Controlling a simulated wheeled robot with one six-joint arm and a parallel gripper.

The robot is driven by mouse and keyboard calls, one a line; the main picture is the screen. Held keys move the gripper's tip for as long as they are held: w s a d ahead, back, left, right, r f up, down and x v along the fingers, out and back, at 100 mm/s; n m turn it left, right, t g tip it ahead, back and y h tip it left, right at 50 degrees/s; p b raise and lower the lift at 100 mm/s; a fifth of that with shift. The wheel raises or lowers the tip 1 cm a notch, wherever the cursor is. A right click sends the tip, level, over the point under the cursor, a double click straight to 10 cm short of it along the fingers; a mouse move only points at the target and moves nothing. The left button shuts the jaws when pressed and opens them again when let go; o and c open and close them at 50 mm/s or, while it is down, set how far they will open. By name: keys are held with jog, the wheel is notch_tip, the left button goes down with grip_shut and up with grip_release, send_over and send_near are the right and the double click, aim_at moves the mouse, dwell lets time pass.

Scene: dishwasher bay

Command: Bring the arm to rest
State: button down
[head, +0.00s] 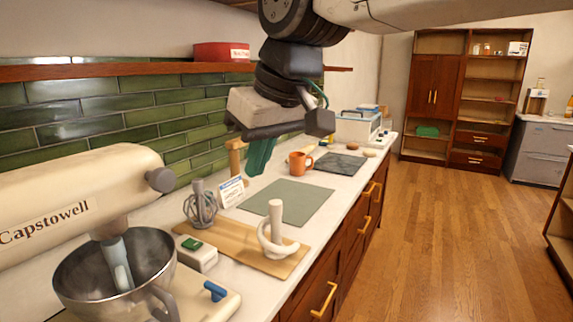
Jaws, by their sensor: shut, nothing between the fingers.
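My gripper (262,156) hangs from my arm, which comes in from the top of the head view. Its green fingers are together and hold nothing. They point down in front of the green tiled wall, in the picture above the far part of the counter (263,187). The fingers appear apart from the objects below. The exact height over the counter cannot be told.
A cream mixer (80,200) with a steel bowl (115,275) stands at the near left. A wooden board (235,247), a grey-green mat (290,200), an orange mug (299,162) and a whisk attachment (200,207) are on the counter. The wooden floor (430,230) at right is clear.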

jog(key=s+d+f+m+h, duration=0.1)
jog(key=s+d+f+m, duration=0.2)
jog(key=d, duration=0.7)
jog(key=s+d+f+m+g+h, duration=0.1)
jog(key=s+d+f+m, duration=0.2)
jog(key=s+d+f, duration=0.4)
jog(key=s+d+f+m+g+h, duration=0.1)
jog(key=s+d+f+m, duration=0.2)
jog(key=d, duration=1.1)
notch_tip(320, 180, down, 4)
jog(key=s, duration=0.3)
jog(key=shift+d+f+h, duration=0.2)
jog(key=shift+h, duration=0.1)
